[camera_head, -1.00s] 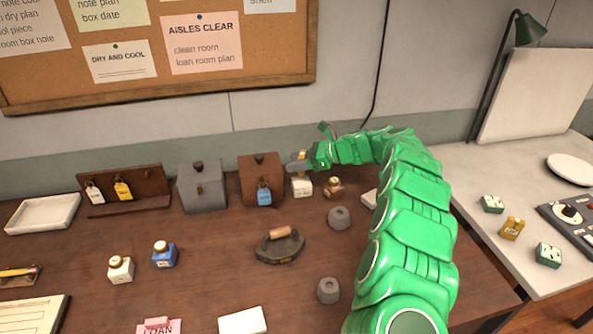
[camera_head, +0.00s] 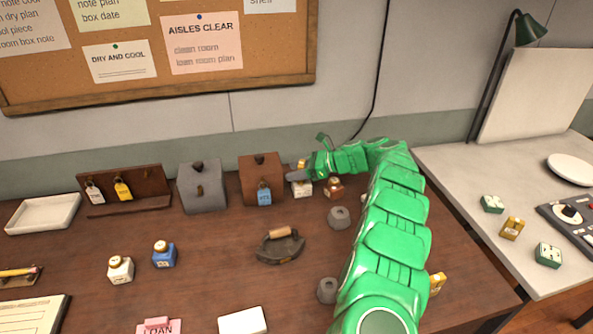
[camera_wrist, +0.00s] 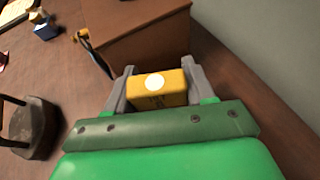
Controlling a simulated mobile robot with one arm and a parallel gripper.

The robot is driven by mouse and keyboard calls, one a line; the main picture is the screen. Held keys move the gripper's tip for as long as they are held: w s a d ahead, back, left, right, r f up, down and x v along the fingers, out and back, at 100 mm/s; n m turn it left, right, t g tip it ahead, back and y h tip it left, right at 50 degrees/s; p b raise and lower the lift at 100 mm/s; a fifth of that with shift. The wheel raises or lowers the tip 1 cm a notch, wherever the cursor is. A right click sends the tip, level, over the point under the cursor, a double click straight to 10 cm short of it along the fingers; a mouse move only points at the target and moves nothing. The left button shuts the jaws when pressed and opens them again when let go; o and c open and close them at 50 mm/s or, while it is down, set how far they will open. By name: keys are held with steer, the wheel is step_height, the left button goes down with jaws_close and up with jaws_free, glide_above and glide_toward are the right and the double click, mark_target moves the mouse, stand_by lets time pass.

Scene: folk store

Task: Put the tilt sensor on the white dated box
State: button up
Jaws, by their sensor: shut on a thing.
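My gripper (camera_head: 300,171) is at the back of the brown table, just right of the brown lidded box (camera_head: 262,180). In the wrist view my gripper (camera_wrist: 157,82) is shut on a small yellow block (camera_wrist: 157,88) with a white round spot; it looks like the tilt sensor, but its marking is unreadable. In the head view a small white item (camera_head: 302,189) with dark marking, possibly the white dated box, is right below the gripper. I cannot tell whether the block touches it. In the wrist view it is hidden.
A brown-capped bottle (camera_head: 334,188) stands close right of the gripper. A grey lidded box (camera_head: 202,188), a dark iron (camera_head: 281,247) and grey weights (camera_head: 339,218) stand nearby. Another yellow block (camera_head: 437,283) shows beside my arm.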

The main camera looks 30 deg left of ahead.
steer(key=o, duration=1.1)
steer(key=shift+f, duration=0.1)
steer(key=shift+w+d+r, duration=0.1)
steer(key=shift+d+r, duration=0.05)
steer(key=shift+r, duration=0.05)
steer(key=v, duration=1.1)
steer(key=shift+w+d, duration=0.15)
steer(key=shift+d, duration=0.1)
steer(key=shift+r, duration=0.15)
